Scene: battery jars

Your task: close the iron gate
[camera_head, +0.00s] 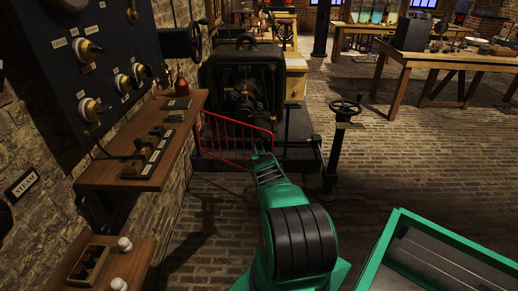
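The iron gate (227,139) is a low red-railed panel with thin upright bars. It stands in front of a dark machine (243,86), between the stone wall on the left and the gate's free-looking right end. My green arm reaches forward from the bottom of the view. My gripper (259,149) is at the right end of the gate and overlaps it in the picture. The gripper is small and dark here, so I cannot tell whether its fingers touch or hold a bar. How far the gate stands open is unclear.
A black handwheel on a post (345,108) stands right of the gate. A wooden shelf (152,168) with switches and a dark control panel (95,60) are on the left wall. Wooden workbenches (440,62) stand at the back right. The brick floor (420,150) at right is clear.

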